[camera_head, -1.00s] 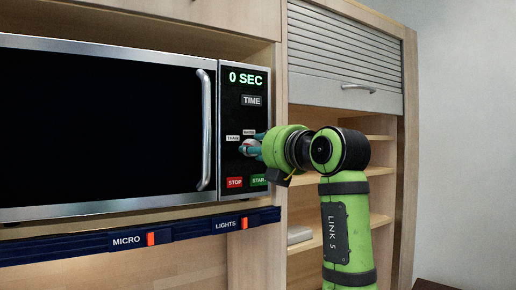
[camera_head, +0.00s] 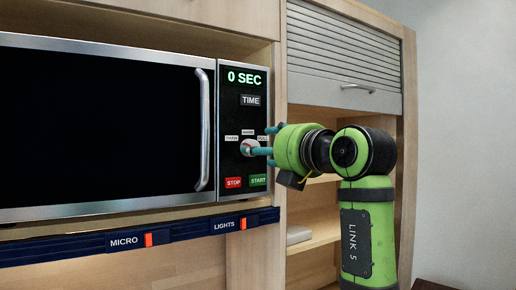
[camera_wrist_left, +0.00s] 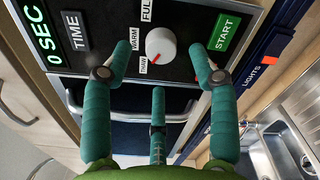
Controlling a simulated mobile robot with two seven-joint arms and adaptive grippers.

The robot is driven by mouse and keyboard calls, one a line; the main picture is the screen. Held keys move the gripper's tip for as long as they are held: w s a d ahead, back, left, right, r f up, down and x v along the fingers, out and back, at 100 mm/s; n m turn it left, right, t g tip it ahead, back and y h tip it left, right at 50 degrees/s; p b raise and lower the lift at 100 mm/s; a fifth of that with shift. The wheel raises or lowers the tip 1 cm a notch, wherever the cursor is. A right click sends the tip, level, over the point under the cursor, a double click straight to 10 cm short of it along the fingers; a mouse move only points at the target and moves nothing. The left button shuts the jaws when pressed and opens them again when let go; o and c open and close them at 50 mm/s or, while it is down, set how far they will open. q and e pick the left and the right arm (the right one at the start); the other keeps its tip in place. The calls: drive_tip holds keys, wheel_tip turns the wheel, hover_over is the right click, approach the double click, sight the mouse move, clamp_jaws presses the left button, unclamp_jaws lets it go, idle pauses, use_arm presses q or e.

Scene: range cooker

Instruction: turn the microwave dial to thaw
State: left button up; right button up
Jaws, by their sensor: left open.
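The microwave dial (camera_head: 249,147) is a pale round knob on the control panel, below the labels THAW, WARM and FULL. It also shows in the left wrist view (camera_wrist_left: 161,44). My left gripper (camera_head: 268,147) is just right of the dial and in front of the panel. In the left wrist view its teal fingers (camera_wrist_left: 160,66) are spread open, one on each side of the dial and one below. They look clear of the knob. My right gripper is not in view.
The microwave (camera_head: 100,125) has a vertical door handle (camera_head: 202,130) left of the panel. STOP (camera_head: 233,183) and START (camera_head: 258,180) buttons lie below the dial. The display (camera_head: 245,78) reads 0 SEC. Open shelves (camera_head: 318,235) are at the right.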

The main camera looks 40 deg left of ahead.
use_arm(q)
drive_tip(key=v, duration=0.8)
drive_tip(key=shift+d, duration=0.1)
